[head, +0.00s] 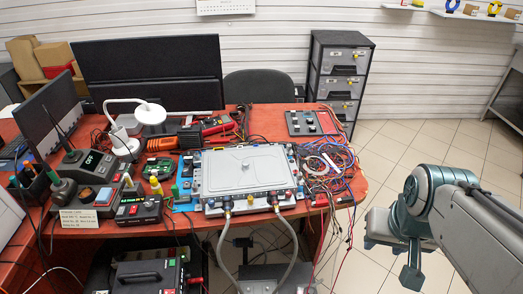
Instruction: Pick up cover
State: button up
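The cover (222,174) looks like a flat, light grey plate with rounded corners and a small raised part near its middle. It lies on top of a grey device (208,206) in the middle of the red table. Two grey hoses (288,234) run down from fittings on the device's front. My gripper (411,276) is at the lower right, over the tiled floor, well to the right of the table and apart from the cover. It is seen from the side, so its finger opening does not show clearly.
Tangled wires (328,162) lie right of the device. Black control boxes (138,208), a white lamp (150,113) and a laptop crowd the table's left side. A drawer cabinet (340,75) and a chair (260,87) stand behind. The tiled floor (395,150) at right is clear.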

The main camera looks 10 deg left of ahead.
aim_at(230, 172)
jog(key=z, duration=0.75)
jog(key=k, duration=1.05)
jog(key=z, duration=1)
jog(key=i, duration=1.6)
jog(key=u, duration=0.65)
jog(key=i, duration=1.45)
jog(key=u, duration=1.7)
jog(key=i, duration=0.7)
jog(key=u, duration=1.2)
jog(key=i, duration=0.75)
